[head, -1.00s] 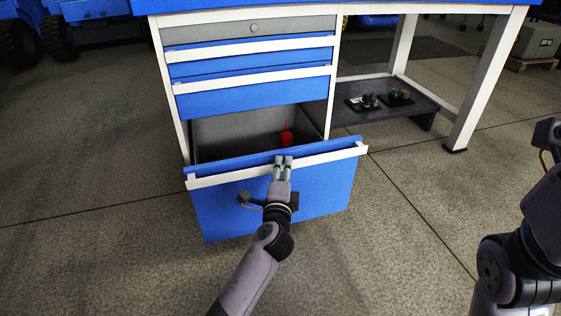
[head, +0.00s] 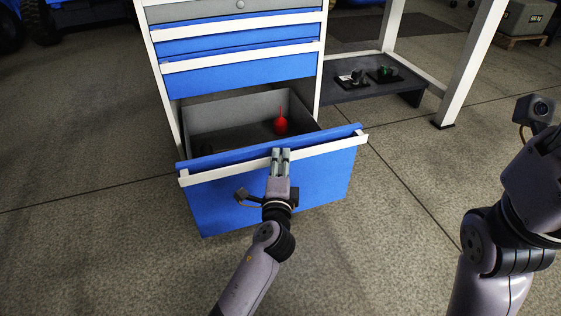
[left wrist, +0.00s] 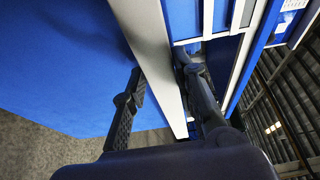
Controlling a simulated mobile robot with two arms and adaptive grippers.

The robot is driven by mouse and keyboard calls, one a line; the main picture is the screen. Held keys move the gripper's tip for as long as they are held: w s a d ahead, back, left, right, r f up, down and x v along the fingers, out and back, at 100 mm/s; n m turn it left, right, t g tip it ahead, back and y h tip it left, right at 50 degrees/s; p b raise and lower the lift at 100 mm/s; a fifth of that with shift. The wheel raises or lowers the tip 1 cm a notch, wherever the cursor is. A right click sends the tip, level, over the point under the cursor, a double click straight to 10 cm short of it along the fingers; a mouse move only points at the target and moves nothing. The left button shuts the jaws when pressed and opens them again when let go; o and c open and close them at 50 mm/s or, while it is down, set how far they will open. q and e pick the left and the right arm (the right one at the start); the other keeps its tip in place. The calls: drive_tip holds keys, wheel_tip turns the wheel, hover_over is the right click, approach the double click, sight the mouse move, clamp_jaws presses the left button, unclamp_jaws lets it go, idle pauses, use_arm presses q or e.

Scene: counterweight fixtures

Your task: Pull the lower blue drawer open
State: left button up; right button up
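The lower blue drawer (head: 325,178) stands well out of the cabinet, and its grey inside shows. Its white handle strip (head: 225,174) runs along the top of the front. My left gripper (head: 281,153) is at the middle of this strip. In the left wrist view the fingers (left wrist: 163,85) lie on either side of the white strip (left wrist: 148,40), closed in on it; the exact contact is partly hidden. The blue drawer front (left wrist: 65,60) fills the left of that view. My right arm shows at the right edge of the head view, but its gripper is out of view.
The upper blue drawers (head: 240,72) are shut. A dark shelf (head: 350,95) with small parts is to the right, by a white table leg (head: 470,65). The floor in front is clear.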

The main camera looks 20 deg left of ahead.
use_arm(q)
drive_tip(key=o, duration=0.4)
drive_tip(key=v, duration=1.2)
idle(0.3)
